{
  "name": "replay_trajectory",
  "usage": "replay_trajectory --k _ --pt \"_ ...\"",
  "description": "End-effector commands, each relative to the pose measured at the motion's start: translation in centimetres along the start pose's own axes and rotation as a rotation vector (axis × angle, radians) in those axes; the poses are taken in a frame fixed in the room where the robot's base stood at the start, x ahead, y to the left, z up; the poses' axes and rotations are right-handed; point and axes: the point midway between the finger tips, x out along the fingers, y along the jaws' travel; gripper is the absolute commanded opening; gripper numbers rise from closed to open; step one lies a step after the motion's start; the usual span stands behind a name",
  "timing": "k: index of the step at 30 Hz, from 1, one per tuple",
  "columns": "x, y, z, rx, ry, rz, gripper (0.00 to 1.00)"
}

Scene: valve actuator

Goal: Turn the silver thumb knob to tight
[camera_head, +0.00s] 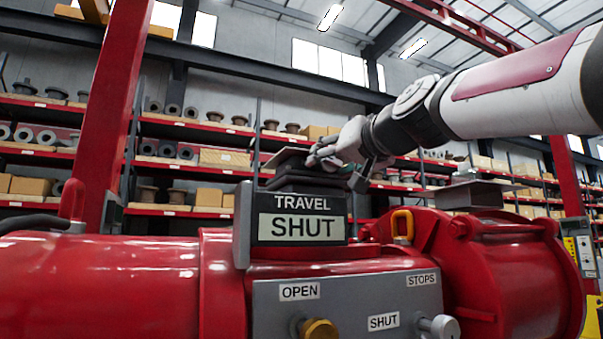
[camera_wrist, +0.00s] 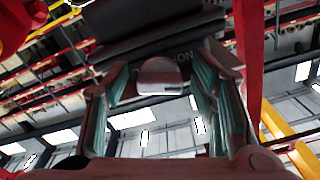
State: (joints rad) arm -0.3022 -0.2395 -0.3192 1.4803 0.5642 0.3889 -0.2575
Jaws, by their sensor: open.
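The silver thumb knob (camera_head: 440,327) sits at the lower right of the grey panel (camera_head: 365,298) in the head view, next to the SHUT label (camera_head: 384,321) and below the STOPS label. Its lower part is cut off by the picture's edge. My gripper (camera_head: 340,165) is well above and left of it, beside the top of the dark TRAVEL SHUT indicator box (camera_head: 301,228). In the wrist view my gripper (camera_wrist: 160,78) is open, with teal pads spread apart and no object held between them. I cannot make out the silver knob in the wrist view.
A gold knob (camera_head: 319,329) is left of the silver knob, by the OPEN label. The red actuator body (camera_head: 120,280) spreads to both sides. Shelves fill the background.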

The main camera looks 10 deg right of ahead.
Motion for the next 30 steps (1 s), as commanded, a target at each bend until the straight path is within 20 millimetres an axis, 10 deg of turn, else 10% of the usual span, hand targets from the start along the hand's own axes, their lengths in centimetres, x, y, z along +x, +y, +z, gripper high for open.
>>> replay_trajectory --k 4,11,30 --pt "-0.01 0.01 0.01 0.0 0.0 0.0 0.52" --pt "-0.01 0.01 0.02 0.001 0.0 0.0 0.03" --pt "-0.03 0.03 -0.01 0.227 0.0 0.002 0.03"
